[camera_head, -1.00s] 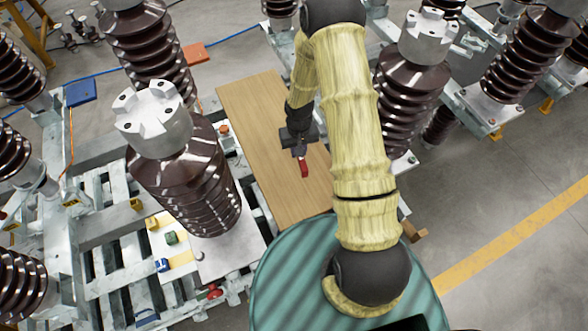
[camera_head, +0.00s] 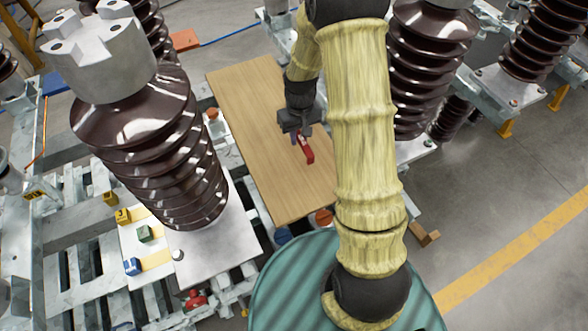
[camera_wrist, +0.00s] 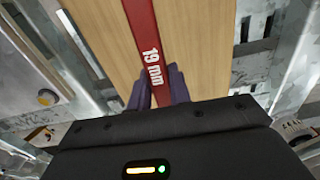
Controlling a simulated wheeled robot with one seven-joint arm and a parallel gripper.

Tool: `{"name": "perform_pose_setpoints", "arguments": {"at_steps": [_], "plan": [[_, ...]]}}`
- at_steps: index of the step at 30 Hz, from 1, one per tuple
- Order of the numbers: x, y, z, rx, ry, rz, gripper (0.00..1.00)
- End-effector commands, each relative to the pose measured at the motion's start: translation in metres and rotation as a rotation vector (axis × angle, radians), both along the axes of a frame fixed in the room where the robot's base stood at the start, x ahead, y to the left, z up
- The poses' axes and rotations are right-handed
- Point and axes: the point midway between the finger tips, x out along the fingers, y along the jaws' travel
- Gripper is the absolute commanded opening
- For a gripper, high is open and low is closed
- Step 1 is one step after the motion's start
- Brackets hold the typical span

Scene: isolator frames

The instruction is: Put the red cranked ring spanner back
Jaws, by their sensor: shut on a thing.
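The red spanner (camera_head: 306,150) is in my gripper (camera_head: 297,133), over the wooden board (camera_head: 262,130) in the head view. In the wrist view the red spanner (camera_wrist: 146,38) shows a flat shank marked "19 mm". My gripper's two dark fingers (camera_wrist: 160,90) are shut on it, and the shank runs away from them toward the top edge. The spanner's ends are not clearly visible. I cannot tell whether the spanner touches the board or hangs just above it.
A white plate (camera_head: 150,240) with small yellow, green and blue blocks lies left of the board. Tall brown ribbed insulators (camera_head: 160,150) stand on both sides of the board. Blue and orange round items (camera_head: 324,216) sit by its near end. Most of the board is bare.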

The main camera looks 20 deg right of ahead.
Motion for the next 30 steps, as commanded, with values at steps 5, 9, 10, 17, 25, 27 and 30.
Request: {"name": "perform_pose_setpoints", "arguments": {"at_steps": [5,9,10,17,25,27,30], "plan": [[-0.001,0.004,-0.013,0.001,-0.003,0.032,0.00],[-0.002,0.005,-0.010,0.002,0.000,0.043,0.00],[-0.002,0.005,-0.010,0.002,0.000,0.044,0.00],[-0.002,0.006,-0.008,0.002,0.000,0.046,0.00],[-0.003,0.006,-0.035,0.001,0.005,0.046,0.00],[-0.003,0.006,-0.048,0.001,0.005,0.046,0.00],[-0.003,0.006,-0.064,0.002,0.004,0.045,0.00]]}}
